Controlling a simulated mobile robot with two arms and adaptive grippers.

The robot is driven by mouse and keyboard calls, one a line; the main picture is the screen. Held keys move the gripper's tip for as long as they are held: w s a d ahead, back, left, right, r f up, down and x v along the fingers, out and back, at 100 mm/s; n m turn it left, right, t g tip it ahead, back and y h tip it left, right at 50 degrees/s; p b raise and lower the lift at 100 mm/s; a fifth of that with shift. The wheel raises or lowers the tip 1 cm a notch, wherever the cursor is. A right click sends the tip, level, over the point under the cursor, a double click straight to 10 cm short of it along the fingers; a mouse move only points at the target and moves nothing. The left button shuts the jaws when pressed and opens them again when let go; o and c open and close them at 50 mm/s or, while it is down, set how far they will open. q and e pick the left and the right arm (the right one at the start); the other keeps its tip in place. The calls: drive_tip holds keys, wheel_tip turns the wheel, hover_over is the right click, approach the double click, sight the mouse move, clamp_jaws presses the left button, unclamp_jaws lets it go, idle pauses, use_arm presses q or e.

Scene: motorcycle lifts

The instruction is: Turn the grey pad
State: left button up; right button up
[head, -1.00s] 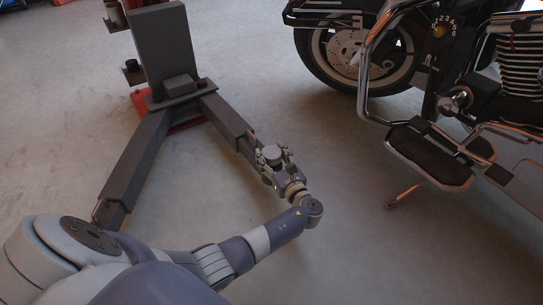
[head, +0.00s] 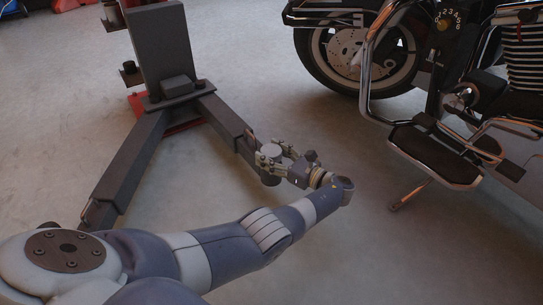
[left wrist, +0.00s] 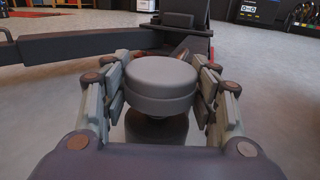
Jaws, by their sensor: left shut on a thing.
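The grey pad (left wrist: 161,80) is a round, flat-topped disc at the end of the lift's right arm (head: 228,128). In the left wrist view it sits upright between my left gripper's fingers (left wrist: 162,98), with a darker round base (left wrist: 156,130) below it. The fingers are shut on it from both sides. In the head view the pad (head: 271,149) is small and partly covered by my left gripper (head: 272,158), which reaches it from the right. My right gripper is in neither view.
The dark lift post (head: 160,45) stands behind, with a second arm (head: 125,170) spreading to the lower left. A motorcycle (head: 440,110) stands at the right, with its footboard (head: 432,157) and side stand (head: 408,195) low over the floor. The floor between is clear.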

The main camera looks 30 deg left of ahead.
sight(270, 150)
use_arm(q)
drive_tip(key=shift+s+a+f, duration=0.1)
drive_tip(key=shift+s+f, duration=0.1)
drive_tip(key=shift+f, duration=0.3)
drive_tip(key=o, duration=1)
drive_tip(key=shift+f, duration=0.1)
drive_tip(key=shift+o, duration=0.2)
drive_tip(key=shift+r, duration=0.2)
drive_tip(key=shift+w+r, duration=0.1)
drive_tip(key=shift+r, duration=0.05)
drive_tip(key=shift+r, duration=4.85)
